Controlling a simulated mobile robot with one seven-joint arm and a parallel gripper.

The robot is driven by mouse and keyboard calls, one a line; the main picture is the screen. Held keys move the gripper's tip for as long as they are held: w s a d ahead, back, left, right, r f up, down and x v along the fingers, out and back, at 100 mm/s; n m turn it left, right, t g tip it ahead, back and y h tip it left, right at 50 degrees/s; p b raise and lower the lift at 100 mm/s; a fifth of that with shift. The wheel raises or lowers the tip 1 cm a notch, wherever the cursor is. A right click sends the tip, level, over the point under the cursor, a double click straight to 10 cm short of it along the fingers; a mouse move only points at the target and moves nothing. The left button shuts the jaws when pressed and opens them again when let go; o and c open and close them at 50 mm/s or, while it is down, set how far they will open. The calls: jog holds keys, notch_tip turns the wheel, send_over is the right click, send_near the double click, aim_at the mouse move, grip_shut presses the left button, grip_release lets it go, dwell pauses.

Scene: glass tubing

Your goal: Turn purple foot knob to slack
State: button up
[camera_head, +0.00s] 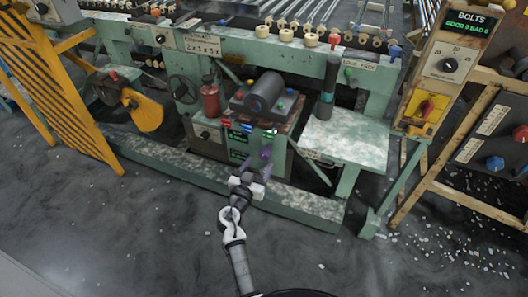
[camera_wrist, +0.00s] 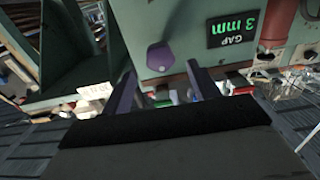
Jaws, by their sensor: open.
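The purple knob (camera_wrist: 159,57) shows in the wrist view on a pale green panel, just ahead of the fingertips and between them in the picture. My gripper (camera_wrist: 160,76) is open, with one finger on each side of the knob's line and nothing held. I cannot tell whether either finger touches the knob. In the head view, my gripper (camera_head: 259,167) reaches low to the front of the green machine. A purple patch (camera_head: 266,153) there, just past the fingers, seems to be the knob, but it is small and partly hidden.
A display (camera_wrist: 235,28) beside the knob reads GAP 3 mm, upside down in the wrist view. A green low beam (camera_head: 200,179) runs along the floor under my arm. A pale side table (camera_head: 345,140) stands right of the gripper. The grey floor in front is open.

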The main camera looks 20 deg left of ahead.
aim_at(263, 157)
jog(key=w+p, duration=0.1)
jog(key=w, duration=0.5)
jog(key=shift+d, duration=0.1)
jog(key=shift+c, duration=0.4)
jog(key=c, duration=0.9)
jog(key=shift+o, duration=0.2)
